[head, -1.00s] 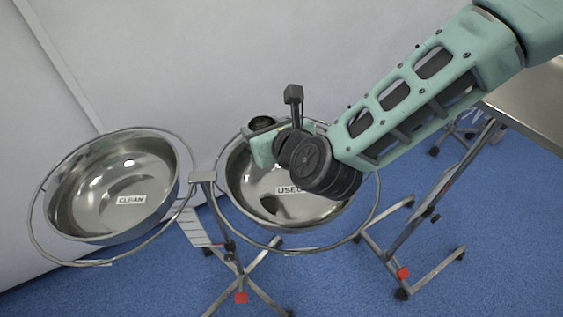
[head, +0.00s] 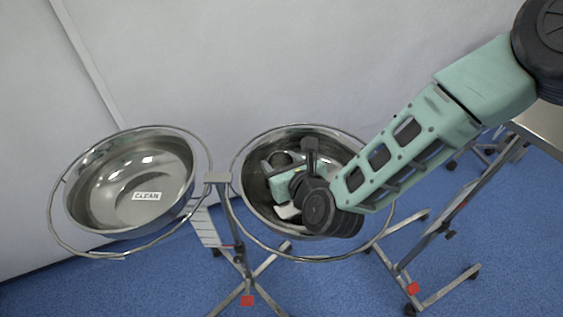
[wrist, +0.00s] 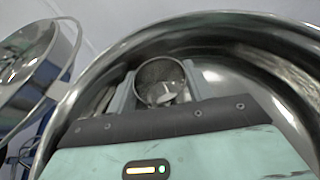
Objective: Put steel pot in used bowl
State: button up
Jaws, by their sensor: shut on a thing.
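The used bowl (head: 344,152) is a wide shiny steel basin in a ring stand, at the centre of the head view. Its wall (wrist: 235,32) curves around my gripper in the wrist view. My gripper (head: 273,166) points down inside this bowl and is shut on the steel pot (wrist: 160,78), a small round metal cup between its two fingers. Only a bit of the pot's rim (head: 284,157) shows in the head view. My wrist hides the bowl's label and part of its floor. I cannot tell whether the pot touches the bowl.
The clean bowl (head: 118,190), labelled CLEAN and empty, hangs in a ring to the left on the same stand (head: 238,252). A steel table (head: 545,122) on wheeled legs is at the right. A pale wall stands behind.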

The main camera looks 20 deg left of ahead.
jog(key=shift+f+b, duration=0.4)
jog(key=shift+f, duration=0.1)
jog(key=o, duration=1)
jog(key=shift+r, duration=0.1)
jog(key=shift+c, duration=0.2)
jog(key=shift+r, duration=0.1)
jog(key=shift+r+p, duration=0.3)
jog(key=shift+p, duration=0.2)
jog(key=shift+s+d+r, duration=0.1)
jog(key=shift+r, duration=0.15)
jog(key=v, duration=1.1)
jog(key=shift+s+d, duration=0.2)
jog(key=shift+d, duration=0.05)
